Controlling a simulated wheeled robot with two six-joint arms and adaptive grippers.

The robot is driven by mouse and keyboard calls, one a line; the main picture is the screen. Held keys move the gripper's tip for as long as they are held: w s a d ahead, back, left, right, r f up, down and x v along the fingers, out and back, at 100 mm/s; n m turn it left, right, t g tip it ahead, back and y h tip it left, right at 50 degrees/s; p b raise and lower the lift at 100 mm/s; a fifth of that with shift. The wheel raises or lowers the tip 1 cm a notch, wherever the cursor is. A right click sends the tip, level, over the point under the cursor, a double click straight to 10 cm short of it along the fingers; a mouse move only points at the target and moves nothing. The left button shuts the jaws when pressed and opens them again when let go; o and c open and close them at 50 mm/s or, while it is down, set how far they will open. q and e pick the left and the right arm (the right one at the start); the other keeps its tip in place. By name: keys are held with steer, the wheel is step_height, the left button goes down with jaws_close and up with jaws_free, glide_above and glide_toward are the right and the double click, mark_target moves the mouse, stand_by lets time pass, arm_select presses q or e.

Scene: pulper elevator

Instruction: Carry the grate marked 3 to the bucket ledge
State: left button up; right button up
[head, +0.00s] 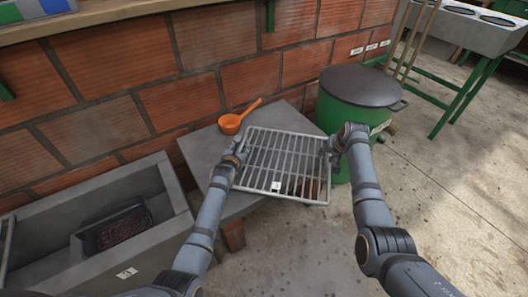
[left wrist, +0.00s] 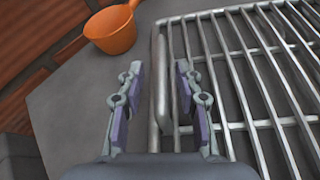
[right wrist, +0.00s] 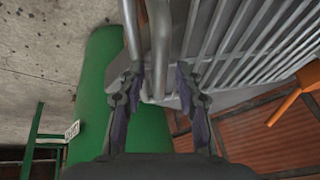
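The grate (head: 262,165) is a grey metal frame of parallel bars with a small white tag (head: 276,186) on its near edge; the mark on it is too small to read surely. It lies roughly flat, partly over the grey slab (head: 205,155) and partly past its edge. My left gripper (head: 238,155) has its fingers on both sides of the grate's left side bar, shown in the left wrist view (left wrist: 160,90). My right gripper (head: 332,145) has its fingers around the right side bar, shown in the right wrist view (right wrist: 158,70). Which ledge is the bucket ledge is unclear.
An orange scoop (head: 230,124) lies on the slab, close behind the grate. A green bucket with a dark lid (head: 360,85) stands just right of the grate. A grey trough (head: 165,190) holding a dark tray is at left. Brick wall behind; open floor at right.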

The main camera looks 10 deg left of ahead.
arm_select(q)
steer(key=v, duration=1.2)
arm_select(e)
steer(key=v, duration=1.2)
steer(key=shift+s, duration=0.1)
